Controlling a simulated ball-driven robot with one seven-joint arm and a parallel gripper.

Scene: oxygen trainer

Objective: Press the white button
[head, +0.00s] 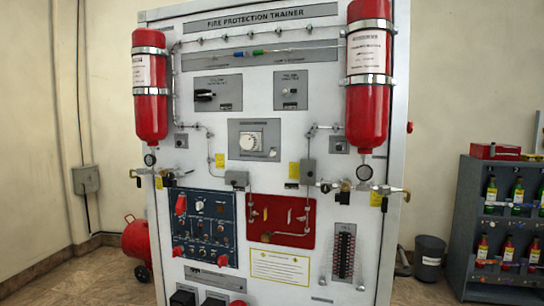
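A white trainer panel (262,85) marked "FIRE PROTECTION TRAINER" stands upright in the middle of the head view. A round white knob or dial (249,141) sits on a grey plate at its centre. A blue control panel (181,247) at lower left carries small switches and knobs, among them a small whitish round one (199,205) near its top. At this size I cannot tell which of these is the white button. My gripper is not in view.
Two red cylinders (150,95) (369,75) with gauges and valves jut out at the panel's sides. A dark shelf (470,200) with bottles stands at the right, beside a dark bin (429,256). A red tank (134,240) stands on the floor at the left.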

